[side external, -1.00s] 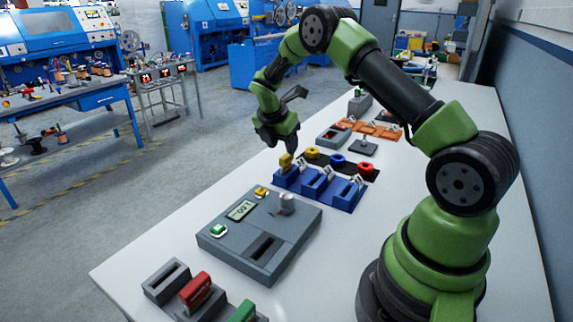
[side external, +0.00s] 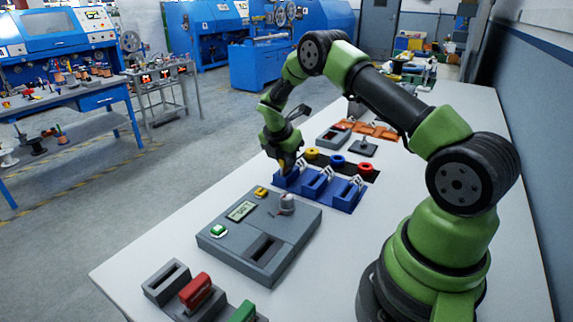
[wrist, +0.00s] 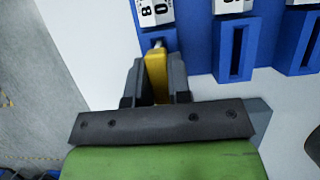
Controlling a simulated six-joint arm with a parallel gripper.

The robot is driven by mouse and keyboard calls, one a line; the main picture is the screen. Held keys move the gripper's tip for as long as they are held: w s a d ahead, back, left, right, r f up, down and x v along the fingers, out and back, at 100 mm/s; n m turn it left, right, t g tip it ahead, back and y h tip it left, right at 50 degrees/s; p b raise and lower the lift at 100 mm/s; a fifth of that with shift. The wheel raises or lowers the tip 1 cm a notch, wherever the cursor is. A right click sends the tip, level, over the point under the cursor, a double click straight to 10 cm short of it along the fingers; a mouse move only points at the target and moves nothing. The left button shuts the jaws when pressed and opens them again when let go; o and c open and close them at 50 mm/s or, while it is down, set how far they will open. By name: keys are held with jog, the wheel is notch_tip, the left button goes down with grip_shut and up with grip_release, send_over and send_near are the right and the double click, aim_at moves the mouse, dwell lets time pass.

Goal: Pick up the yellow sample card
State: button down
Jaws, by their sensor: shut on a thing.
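The yellow sample card (wrist: 156,76) stands between the two fingers of my gripper (wrist: 155,85) in the wrist view, and the jaws are shut on it. In the side external view my gripper (side external: 287,160) is low over the left end of the blue slotted holder (side external: 343,195), and it hides most of the card there. The wrist view shows the blue holder (wrist: 192,30) close to the card's far end. I cannot tell whether the card's lower edge is still inside its slot.
A grey device (side external: 225,245) with a display stands nearer the camera. A red card (side external: 196,290) and a green card (side external: 243,312) stand in front of it. Yellow, blue and red rings (side external: 338,161) lie behind the blue holder. Orange parts (side external: 375,130) are farther back.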

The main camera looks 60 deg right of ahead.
notch_tip(320, 180, up, 10)
jog(key=shift+r, duration=0.1)
dwell(0.4)
jog(key=shift+r, duration=2.45)
